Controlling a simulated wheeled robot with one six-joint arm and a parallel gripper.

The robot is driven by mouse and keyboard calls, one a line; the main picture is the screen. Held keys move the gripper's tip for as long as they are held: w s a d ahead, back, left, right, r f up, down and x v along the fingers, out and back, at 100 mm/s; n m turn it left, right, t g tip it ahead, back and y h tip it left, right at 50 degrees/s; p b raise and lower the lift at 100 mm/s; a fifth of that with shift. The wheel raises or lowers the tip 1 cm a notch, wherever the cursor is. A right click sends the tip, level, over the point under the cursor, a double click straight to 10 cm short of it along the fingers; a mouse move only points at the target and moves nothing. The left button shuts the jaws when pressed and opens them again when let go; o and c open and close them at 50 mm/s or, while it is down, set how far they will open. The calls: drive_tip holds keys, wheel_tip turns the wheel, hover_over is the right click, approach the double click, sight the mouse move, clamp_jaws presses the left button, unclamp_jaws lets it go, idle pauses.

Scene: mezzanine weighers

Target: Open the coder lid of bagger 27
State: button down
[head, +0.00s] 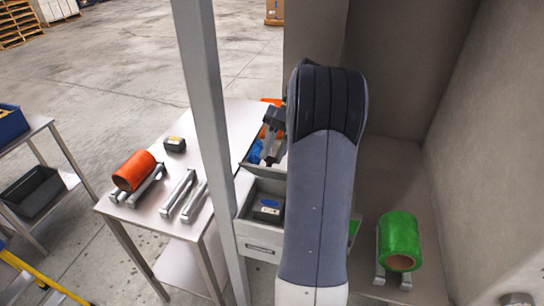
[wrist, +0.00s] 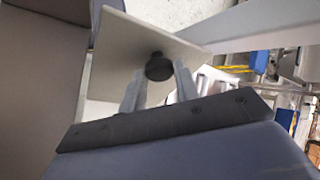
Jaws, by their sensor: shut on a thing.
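The coder (head: 258,238) is a pale box beside the grey post, with a bar handle on its front. The lid (wrist: 125,45) is a flat beige panel with a round black knob (wrist: 158,67) in the wrist view. My gripper (wrist: 158,80) is shut on this knob, one finger each side. In the head view my gripper (head: 269,152) is above the back of the box, and my arm hides the box's right part. No bagger number is readable.
A table (head: 230,125) at left holds an orange roll (head: 134,171), metal rails (head: 178,190) and a small dark device (head: 174,144). The grey post (head: 208,100) stands close left of the box. A green roll (head: 399,240) lies at right, near the wall (head: 480,120).

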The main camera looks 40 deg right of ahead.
drive_tip(key=shift+w+d, duration=0.1)
idle(0.4)
drive_tip(key=c, duration=1.1)
unclamp_jaws()
drive_tip(key=shift+o, duration=0.2)
